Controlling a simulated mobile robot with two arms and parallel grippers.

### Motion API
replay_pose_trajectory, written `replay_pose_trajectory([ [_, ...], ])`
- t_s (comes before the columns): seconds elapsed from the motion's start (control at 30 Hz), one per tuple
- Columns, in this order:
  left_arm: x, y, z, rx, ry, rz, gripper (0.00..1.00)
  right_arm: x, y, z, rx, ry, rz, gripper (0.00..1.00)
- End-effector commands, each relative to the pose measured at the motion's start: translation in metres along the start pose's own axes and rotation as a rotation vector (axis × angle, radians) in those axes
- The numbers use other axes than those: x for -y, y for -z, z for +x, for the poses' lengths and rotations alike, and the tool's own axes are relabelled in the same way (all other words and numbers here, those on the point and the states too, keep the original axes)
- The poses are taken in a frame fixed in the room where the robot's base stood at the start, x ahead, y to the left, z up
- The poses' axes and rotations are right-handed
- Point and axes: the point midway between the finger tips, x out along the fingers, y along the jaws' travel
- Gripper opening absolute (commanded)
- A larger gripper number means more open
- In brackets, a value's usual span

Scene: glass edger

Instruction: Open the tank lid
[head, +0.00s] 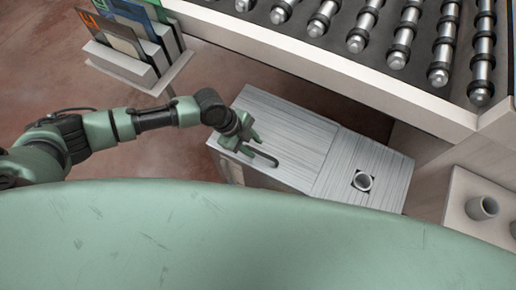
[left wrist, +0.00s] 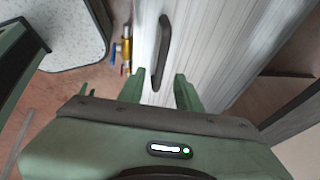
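The tank (head: 376,155) is a brushed-metal box below the roller table. Its lid (head: 290,125) lies flat and closed over the left part of its top. A dark bar handle (head: 262,157) is on the lid near its left end. My left gripper (head: 250,146) is over the lid just beside the handle. In the left wrist view, the green fingers (left wrist: 160,90) are apart, with nothing seen between them, and the handle (left wrist: 162,52) lies ahead of their tips. I cannot tell whether a finger touches it. My right gripper is in neither view.
The roller table (head: 330,52) stands close behind the tank. A rack with upright panels (head: 125,45) is at the upper left. A light stand with cups (head: 482,208) is at the right. A brass valve (left wrist: 126,45) is beside the tank.

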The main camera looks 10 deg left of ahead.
Motion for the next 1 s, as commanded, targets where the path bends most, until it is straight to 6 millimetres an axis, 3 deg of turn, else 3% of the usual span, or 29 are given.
replay_pose_trajectory([
  [0.1,0.0,0.001,0.019,0.001,-0.001,-0.001,0.34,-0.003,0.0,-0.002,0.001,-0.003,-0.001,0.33],
  [0.3,0.0,0.001,0.037,0.0,0.0,0.0,0.34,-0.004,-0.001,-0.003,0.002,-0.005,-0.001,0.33],
  [0.6,0.0,0.0,0.04,0.001,0.001,0.0,0.34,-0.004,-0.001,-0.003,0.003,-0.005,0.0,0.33],
  [0.73,0.0,0.0,0.04,0.001,0.001,0.0,0.0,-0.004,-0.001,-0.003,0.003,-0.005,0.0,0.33],
  [1.0,0.0,0.0,0.04,0.001,0.001,0.0,0.0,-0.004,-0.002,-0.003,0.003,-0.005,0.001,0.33],
])
